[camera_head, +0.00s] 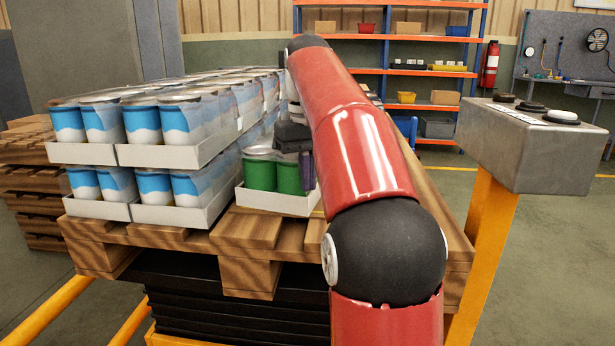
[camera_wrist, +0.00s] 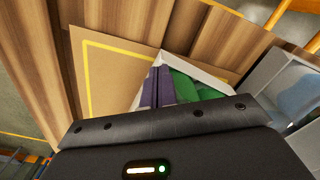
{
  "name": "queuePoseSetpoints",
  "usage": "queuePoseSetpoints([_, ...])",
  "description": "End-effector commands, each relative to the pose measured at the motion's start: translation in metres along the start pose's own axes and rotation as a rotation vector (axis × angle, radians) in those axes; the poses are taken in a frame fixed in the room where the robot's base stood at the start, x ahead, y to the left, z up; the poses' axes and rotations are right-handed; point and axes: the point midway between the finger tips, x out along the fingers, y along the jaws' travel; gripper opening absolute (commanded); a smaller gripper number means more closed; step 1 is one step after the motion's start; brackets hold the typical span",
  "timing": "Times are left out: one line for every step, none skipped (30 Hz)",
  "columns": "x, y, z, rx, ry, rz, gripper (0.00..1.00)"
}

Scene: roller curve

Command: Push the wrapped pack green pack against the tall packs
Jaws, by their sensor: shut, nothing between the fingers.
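The green pack (camera_head: 275,178) is a low white tray of green cans under clear wrap, standing on the wooden pallet. It also shows in the wrist view (camera_wrist: 187,84), partly hidden by my gripper body. The tall packs (camera_head: 170,158) are trays of blue-and-white cans stacked in two layers, left of the green pack. The green pack's left side is close to them; I cannot tell whether they touch. My gripper (camera_head: 307,171) points down with its dark purple fingers shut and empty at the green pack's right side. The fingers show in the wrist view (camera_wrist: 156,88) beside the pack; contact is unclear.
A yellow-outlined brown panel (camera_wrist: 108,72) lies on the pallet beside the green pack. The pallet (camera_head: 245,232) has bare planks in front. A grey control box (camera_head: 530,145) on a yellow post stands to the right. Orange-and-blue shelving (camera_head: 400,72) is behind.

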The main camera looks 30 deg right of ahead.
Motion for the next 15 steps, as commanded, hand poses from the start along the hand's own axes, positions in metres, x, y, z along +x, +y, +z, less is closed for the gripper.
queuePoseSetpoints([0.000, 0.000, 0.000, 0.000, 0.000, 0.000, 0.00])
queuePoseSetpoints([0.000, 0.000, 0.000, 0.000, 0.000, 0.000, 0.00])
queuePoseSetpoints([-0.001, 0.000, -0.001, 0.000, 0.000, 0.000, 0.00])
queuePoseSetpoints([-0.001, 0.000, -0.001, 0.000, 0.000, 0.000, 0.00])
queuePoseSetpoints([-0.002, 0.000, -0.003, -0.001, -0.001, 0.000, 0.00])
queuePoseSetpoints([-0.003, 0.000, -0.004, -0.001, -0.001, 0.000, 0.00])
queuePoseSetpoints([-0.004, 0.000, -0.006, -0.001, -0.001, -0.001, 0.00])
queuePoseSetpoints([-0.005, 0.000, -0.009, -0.001, -0.002, -0.001, 0.00])
queuePoseSetpoints([-0.005, 0.000, -0.012, -0.002, -0.002, -0.001, 0.00])
queuePoseSetpoints([-0.005, 0.000, -0.014, -0.002, -0.002, -0.001, 0.00])
queuePoseSetpoints([-0.005, 0.000, -0.016, -0.002, -0.003, -0.001, 0.00])
queuePoseSetpoints([-0.004, 0.000, -0.018, -0.002, -0.002, -0.001, 0.00])
queuePoseSetpoints([-0.003, 0.000, -0.020, -0.001, -0.001, -0.001, 0.00])
queuePoseSetpoints([-0.002, 0.000, -0.020, -0.001, 0.000, -0.001, 0.00])
queuePoseSetpoints([-0.001, 0.000, -0.021, -0.001, 0.001, -0.001, 0.00])
